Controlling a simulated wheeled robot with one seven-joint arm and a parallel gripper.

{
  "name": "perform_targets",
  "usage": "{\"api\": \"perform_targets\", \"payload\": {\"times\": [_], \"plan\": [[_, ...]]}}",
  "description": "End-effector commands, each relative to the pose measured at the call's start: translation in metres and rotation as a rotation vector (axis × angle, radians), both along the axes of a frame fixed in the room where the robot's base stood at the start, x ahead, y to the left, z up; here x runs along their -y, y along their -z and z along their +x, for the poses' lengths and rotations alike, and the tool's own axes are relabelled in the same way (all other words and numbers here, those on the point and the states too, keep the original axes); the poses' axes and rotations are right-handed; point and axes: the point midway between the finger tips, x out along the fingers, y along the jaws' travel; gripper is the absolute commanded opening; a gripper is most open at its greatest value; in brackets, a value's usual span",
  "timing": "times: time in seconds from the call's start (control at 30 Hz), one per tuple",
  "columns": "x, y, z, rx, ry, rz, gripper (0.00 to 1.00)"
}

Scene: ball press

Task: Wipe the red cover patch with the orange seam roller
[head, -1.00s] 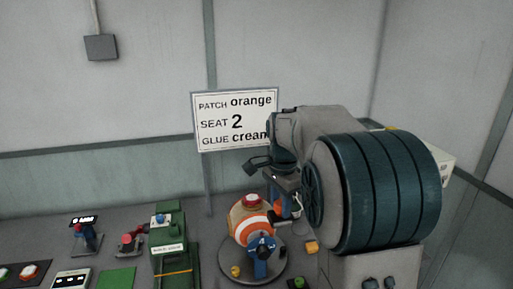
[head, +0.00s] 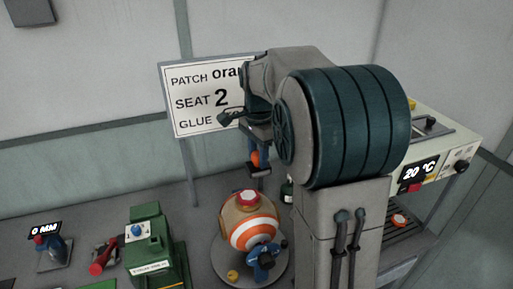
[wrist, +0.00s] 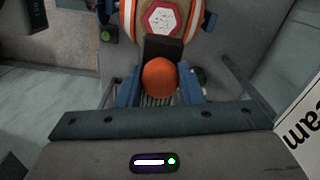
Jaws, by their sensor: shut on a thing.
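My gripper (wrist: 160,92) is shut on the orange seam roller (wrist: 160,74), with a blue finger at each side of its rounded orange handle. The roller's dark end (wrist: 163,48) points toward the ball. In the head view the roller (head: 256,157) hangs above the ball, with a visible gap. The orange-and-white striped ball (head: 249,226) sits on a round grey base. The red cover patch (head: 247,197) is on its top. In the wrist view the patch (wrist: 163,18) shows a pale hexagonal middle with a red rim, just beyond the roller's dark end.
A blue clamp (head: 263,257) stands against the ball's front. A sign (head: 195,100) stands behind, partly covered by my arm. A green machine (head: 150,250) is left of the ball. A pale unit reading 20 °C (head: 440,150) is at the right.

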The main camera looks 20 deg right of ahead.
Motion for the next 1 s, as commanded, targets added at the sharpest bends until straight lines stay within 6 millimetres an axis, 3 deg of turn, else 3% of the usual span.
{"api": "perform_targets", "payload": {"times": [0.77, 1.0], "plan": [[-0.001, 0.079, 0.0, -0.002, -0.002, 0.0, 0.15], [-0.021, 0.076, 0.0, 0.001, 0.003, 0.0, 0.12]]}}
